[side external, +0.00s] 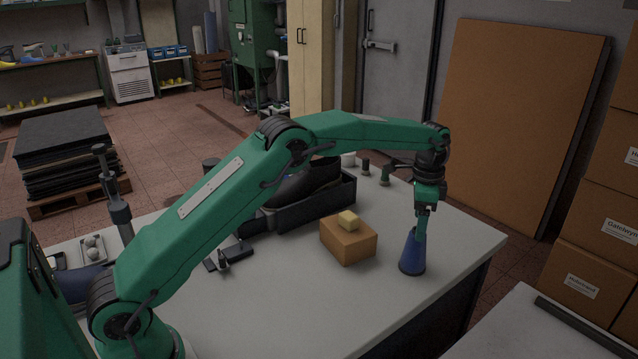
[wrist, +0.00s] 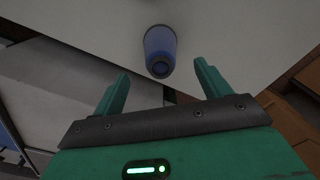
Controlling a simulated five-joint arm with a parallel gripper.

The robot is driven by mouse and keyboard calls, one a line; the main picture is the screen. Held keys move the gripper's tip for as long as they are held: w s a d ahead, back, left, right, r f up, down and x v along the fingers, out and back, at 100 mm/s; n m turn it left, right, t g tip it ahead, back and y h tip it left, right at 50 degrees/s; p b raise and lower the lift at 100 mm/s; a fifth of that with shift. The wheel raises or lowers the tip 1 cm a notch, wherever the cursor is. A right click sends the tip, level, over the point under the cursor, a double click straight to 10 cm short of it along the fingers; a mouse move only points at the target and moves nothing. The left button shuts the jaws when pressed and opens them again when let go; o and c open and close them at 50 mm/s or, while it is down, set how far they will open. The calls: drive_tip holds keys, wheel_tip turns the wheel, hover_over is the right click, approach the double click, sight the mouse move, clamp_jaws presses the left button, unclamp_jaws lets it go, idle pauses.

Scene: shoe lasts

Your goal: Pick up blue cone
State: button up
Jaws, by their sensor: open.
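The blue cone (side external: 412,254) stands upright on the grey table near its right end. In the side view my gripper (side external: 421,228) points down at the cone's upper part, and a finger overlaps the cone's top in the picture. In the wrist view the cone (wrist: 160,52) lies just beyond the fingertips, roughly midway between their lines. My gripper (wrist: 164,72) is open, with nothing between its fingers. I cannot tell from the side view whether a finger touches the cone.
The table's right edge is close to the cone; the table front is clear.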

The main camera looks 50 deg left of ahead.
sight(416, 244)
drive_tip(key=shift+w+f, duration=0.1)
drive_tip(key=shift+f, duration=1.4)
drive_tip(key=shift+f, duration=2.6)
drive_tip(key=c, duration=1.2)
drive_tip(key=shift+r, duration=0.25)
